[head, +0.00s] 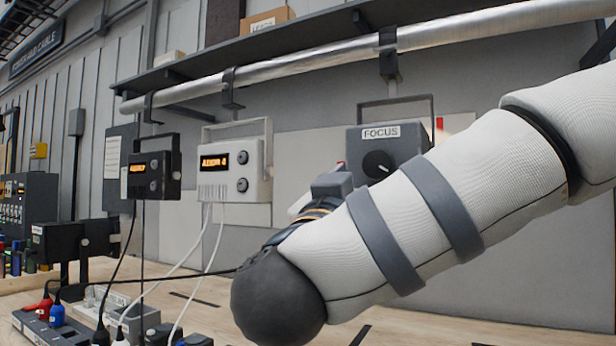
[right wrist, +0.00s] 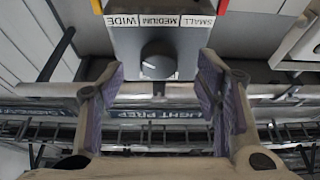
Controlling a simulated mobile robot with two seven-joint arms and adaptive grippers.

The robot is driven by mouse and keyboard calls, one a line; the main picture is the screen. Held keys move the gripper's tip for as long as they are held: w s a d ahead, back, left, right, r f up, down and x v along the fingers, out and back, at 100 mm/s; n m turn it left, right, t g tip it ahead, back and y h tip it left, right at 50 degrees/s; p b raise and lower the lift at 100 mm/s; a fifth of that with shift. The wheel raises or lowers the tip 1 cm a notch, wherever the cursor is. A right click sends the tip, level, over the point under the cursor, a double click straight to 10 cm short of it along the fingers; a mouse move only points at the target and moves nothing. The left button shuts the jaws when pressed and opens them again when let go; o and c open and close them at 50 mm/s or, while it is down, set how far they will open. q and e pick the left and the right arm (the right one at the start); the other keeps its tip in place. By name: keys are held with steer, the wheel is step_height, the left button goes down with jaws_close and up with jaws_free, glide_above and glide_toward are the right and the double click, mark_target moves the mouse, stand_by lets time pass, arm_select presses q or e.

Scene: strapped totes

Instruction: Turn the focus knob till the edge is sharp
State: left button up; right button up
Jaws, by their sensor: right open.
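A grey box (head: 400,142) labelled FOCUS hangs on the wall in the head view. Its black round focus knob (head: 378,163) has a white pointer mark; my right arm covers the box's lower part. In the right wrist view, a dark knob (right wrist: 158,60) sits on a grey face with upside-down labels WIDE, MEDIUM and SMALL; I cannot tell whether it is the focus knob. My right gripper (right wrist: 160,78) is open, a finger on either side of that knob with gaps between. In the head view it is mostly hidden behind my arm. My left gripper is out of view.
A white unit (head: 234,168) and a black unit (head: 153,174), both with orange displays, hang left of the focus box. A silver pipe (head: 300,58) runs above them. White and black cables hang to the bench (head: 225,292), where plugs and sockets stand at left.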

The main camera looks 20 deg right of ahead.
mark_target(374, 168)
steer(key=shift+r+x, duration=0.2)
steer(key=shift+x, duration=1.65)
steer(key=shift+s, duration=0.15)
steer(key=c, duration=1.2)
steer(key=shift+o, duration=0.2)
steer(key=m, duration=0.1)
steer(key=m+g+h+p, duration=0.1)
steer(key=shift+s+a+r+m, duration=0.15)
steer(key=shift+s+r+m, duration=0.15)
steer(key=shift+r, duration=0.1)
steer(key=shift+w+f+m+g, duration=0.3)
steer(key=shift+w+m+g, duration=0.15)
steer(key=shift+m, duration=0.35)
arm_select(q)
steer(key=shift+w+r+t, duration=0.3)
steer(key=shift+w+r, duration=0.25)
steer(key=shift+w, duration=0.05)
arm_select(e)
steer(key=shift+m+g+h, duration=0.4)
steer(key=shift+m+g, duration=0.05)
steer(key=shift+m, duration=0.45)
steer(key=o, duration=1.2)
steer(key=shift+c, duration=0.2)
